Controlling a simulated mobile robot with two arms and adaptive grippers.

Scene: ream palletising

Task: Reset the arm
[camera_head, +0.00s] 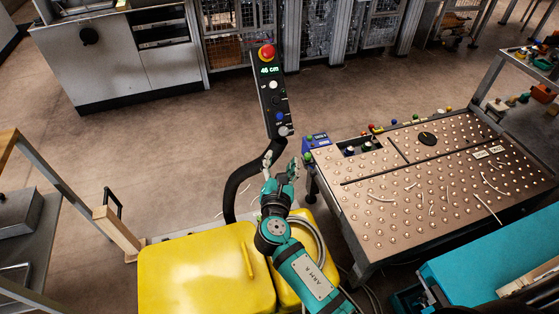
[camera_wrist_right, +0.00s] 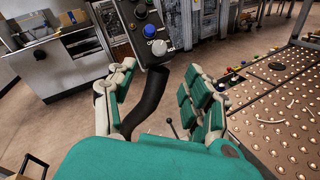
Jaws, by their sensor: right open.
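My right arm reaches up from the bottom of the head view, and its green and white gripper (camera_head: 281,168) is beside the curved black stalk of a control panel (camera_head: 272,103). In the right wrist view the two fingers of this gripper (camera_wrist_right: 160,85) stand apart with nothing held. The panel has a red knob on top, a display reading 46 cm, and white, black and blue buttons. Its lower end (camera_wrist_right: 145,35) and stalk show beyond and between the fingers in the wrist view; contact cannot be told. My left gripper is not in view.
A yellow cover (camera_head: 195,275) lies below and left of my right arm. A studded table (camera_head: 400,220) with scattered white strips stands at the right, and a teal box (camera_head: 465,265) at the lower right. Grey cabinets (camera_head: 120,65) line the back. Open floor (camera_head: 150,140) lies at left.

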